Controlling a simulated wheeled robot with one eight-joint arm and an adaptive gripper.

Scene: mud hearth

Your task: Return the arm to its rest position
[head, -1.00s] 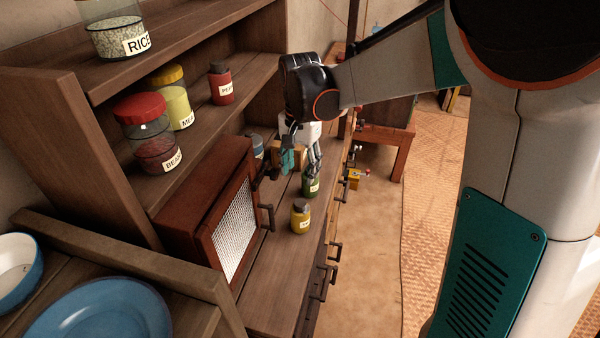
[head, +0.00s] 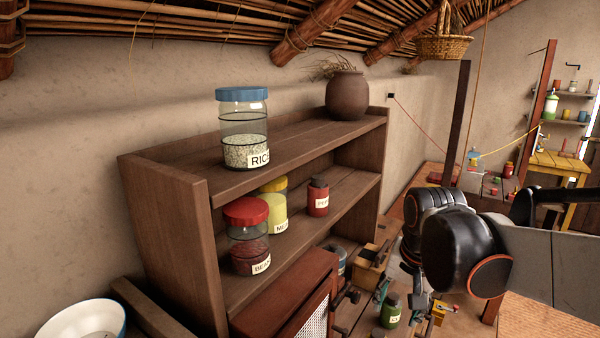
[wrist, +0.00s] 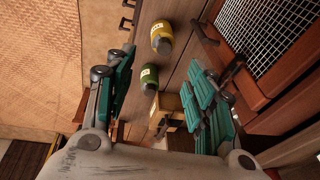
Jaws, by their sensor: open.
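My gripper (head: 398,288) hangs at the end of my arm at the lower right of the head view, beside the shelf unit. In the wrist view my gripper (wrist: 160,95) has its two teal fingers wide apart, with nothing held between them. A green-lidded jar (head: 390,310) stands on the counter close to the fingers. In the wrist view the green jar (wrist: 150,78) and a yellow jar (wrist: 162,36) show between and beyond the fingers, apart from them.
A wooden shelf (head: 285,150) holds a rice jar (head: 244,130), a clay pot (head: 347,97) and several labelled jars. A red-brown cabinet (head: 285,300) with a mesh front stands beside the gripper. A small wooden box (head: 370,262) is just behind. Open floor lies right of the counter.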

